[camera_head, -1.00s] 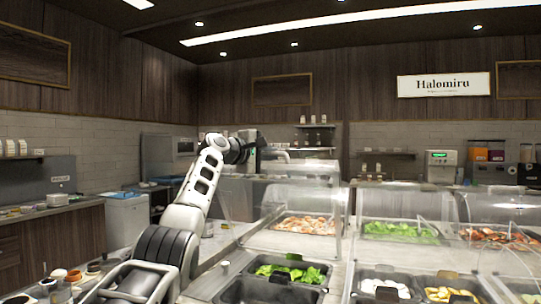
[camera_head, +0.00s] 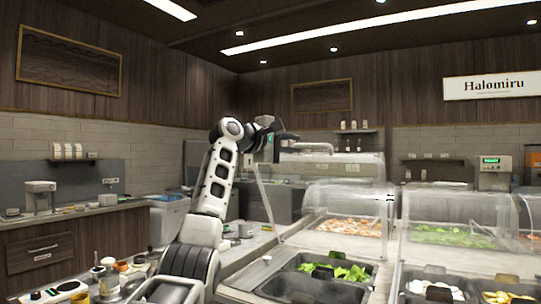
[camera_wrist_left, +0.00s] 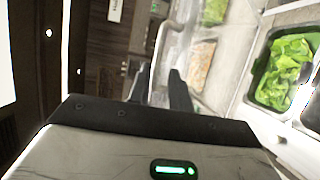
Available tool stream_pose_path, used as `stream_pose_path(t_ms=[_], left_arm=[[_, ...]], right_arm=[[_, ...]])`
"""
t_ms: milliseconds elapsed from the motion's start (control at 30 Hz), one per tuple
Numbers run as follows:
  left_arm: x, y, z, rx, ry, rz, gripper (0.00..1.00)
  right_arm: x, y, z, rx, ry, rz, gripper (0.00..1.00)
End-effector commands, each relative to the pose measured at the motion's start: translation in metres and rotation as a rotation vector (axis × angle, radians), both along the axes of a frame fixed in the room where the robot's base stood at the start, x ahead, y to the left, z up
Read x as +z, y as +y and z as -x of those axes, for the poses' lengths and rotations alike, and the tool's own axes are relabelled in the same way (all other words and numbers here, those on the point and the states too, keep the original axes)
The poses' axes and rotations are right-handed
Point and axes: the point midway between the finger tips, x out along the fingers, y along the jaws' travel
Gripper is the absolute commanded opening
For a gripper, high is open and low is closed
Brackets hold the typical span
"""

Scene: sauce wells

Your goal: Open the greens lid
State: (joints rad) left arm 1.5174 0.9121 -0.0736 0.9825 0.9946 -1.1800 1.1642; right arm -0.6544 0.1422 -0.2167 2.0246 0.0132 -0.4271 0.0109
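Leafy greens (camera_head: 340,271) lie in a dark pan at the near counter, and they also show at the right of the left wrist view (camera_wrist_left: 288,68). No cover shows over these greens. More greens (camera_head: 453,236) lie behind under a clear curved cover (camera_head: 440,204). A clear slanted panel (camera_head: 270,200) stands left of the near pan; I cannot tell whether it is a lid. My left gripper (camera_head: 280,133) is raised above the counter, left of and higher than the near greens. My right gripper is out of view.
Another clear cover (camera_head: 345,197) stands over a pan of orange-brown food (camera_head: 350,227). Several pans with dark handles fill the lower right. Small jars and bowls (camera_head: 110,272) stand at the lower left. The air around my left gripper looks free.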

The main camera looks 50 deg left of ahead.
Motion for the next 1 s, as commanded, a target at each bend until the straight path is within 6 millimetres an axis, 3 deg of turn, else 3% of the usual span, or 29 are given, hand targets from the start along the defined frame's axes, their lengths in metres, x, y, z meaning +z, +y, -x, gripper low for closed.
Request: stream_pose_path(t_ms=[200,400,1000], left_arm=[[0.000,0.000,0.048,0.003,-0.001,-0.001,0.20],[0.004,-0.001,0.071,0.001,0.001,0.000,0.20],[0.006,-0.001,0.075,0.000,0.001,0.001,0.20]], right_arm=[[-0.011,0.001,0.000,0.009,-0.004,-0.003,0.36],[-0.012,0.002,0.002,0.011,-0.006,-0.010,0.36],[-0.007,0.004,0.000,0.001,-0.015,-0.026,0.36]])
